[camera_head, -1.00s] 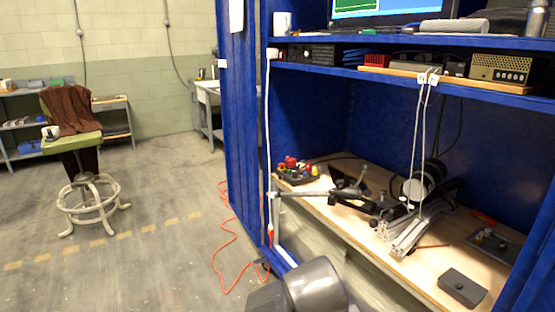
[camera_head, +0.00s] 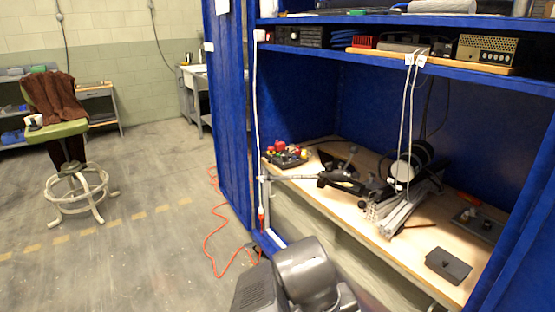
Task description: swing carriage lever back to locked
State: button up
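A dark carriage assembly (camera_head: 345,183) with small levers sits on the wooden bench top inside the blue booth, joined to a metal rail (camera_head: 400,215). A thin lever with a knob (camera_head: 351,153) stands up from it, tilted; whether this is the carriage lever, and whether it is locked, I cannot tell at this size. A round black-and-white part (camera_head: 402,172) stands just to the right. A grey part of my own body shows at the bottom centre, well short of the bench. My gripper is not in view.
A tray of red, yellow and black parts (camera_head: 286,155) is at the bench's left end. A dark flat box (camera_head: 448,265) lies at the front right. White cords (camera_head: 407,110) hang before the bench. An orange cable (camera_head: 207,240) lies on the floor; a stool (camera_head: 75,190) stands left.

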aim_at(377, 197)
jog(key=i+l+z, duration=0.15)
jog(key=z, duration=0.25)
jog(key=i+l+z, duration=0.15)
jog(key=z, duration=0.3)
jog(key=i+l+z, duration=0.2)
jog(key=z, duration=0.2)
